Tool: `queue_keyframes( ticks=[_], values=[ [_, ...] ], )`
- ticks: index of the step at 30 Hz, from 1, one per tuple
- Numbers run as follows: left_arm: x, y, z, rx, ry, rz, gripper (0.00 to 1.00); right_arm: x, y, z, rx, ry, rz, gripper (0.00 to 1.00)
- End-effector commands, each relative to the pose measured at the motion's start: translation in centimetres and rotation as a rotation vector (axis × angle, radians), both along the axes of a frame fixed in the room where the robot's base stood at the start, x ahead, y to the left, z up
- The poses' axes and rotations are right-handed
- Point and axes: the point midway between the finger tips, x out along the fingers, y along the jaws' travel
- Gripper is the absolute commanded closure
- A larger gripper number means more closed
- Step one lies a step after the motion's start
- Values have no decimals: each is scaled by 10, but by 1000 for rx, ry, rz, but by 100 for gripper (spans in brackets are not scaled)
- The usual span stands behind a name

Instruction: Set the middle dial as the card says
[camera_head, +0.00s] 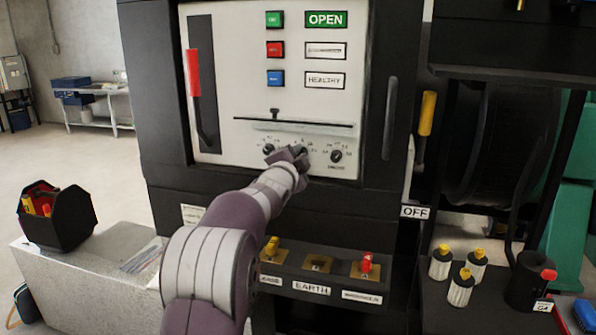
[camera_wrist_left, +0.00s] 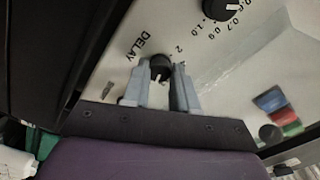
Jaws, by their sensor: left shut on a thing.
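A row of three small black dials sits low on the white panel (camera_head: 245,100). The middle dial (camera_head: 302,151) is partly covered by my left gripper (camera_head: 299,155) in the head view. In the left wrist view my left gripper (camera_wrist_left: 160,88) has its two grey fingers on either side of a black dial (camera_wrist_left: 160,66) with a white pointer line, labelled DELAY, and is shut on it. The left dial (camera_head: 268,149) and right dial (camera_head: 336,155) are free. A small white card (camera_head: 193,214) is on the cabinet below the panel; its text is too small to read. My right gripper is not in view.
A ledge marked EARTH (camera_head: 312,287) juts out below. A black toolbox (camera_head: 58,222) stands left; yellow-topped cylinders (camera_head: 461,287) stand right.

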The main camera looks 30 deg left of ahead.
Motion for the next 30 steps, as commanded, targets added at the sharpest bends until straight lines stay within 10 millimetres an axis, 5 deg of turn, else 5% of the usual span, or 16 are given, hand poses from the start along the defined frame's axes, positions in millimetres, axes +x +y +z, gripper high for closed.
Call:
queue_keyframes(
  ticks=[9,27,28,30],
  values=[
    [0,0,1,127,27,1,100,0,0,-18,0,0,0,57],
    [0,0,4,161,32,1,100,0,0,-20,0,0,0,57],
    [0,0,4,161,32,1,63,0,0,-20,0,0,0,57],
    [0,0,3,161,33,1,47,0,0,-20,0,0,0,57]
  ],
)
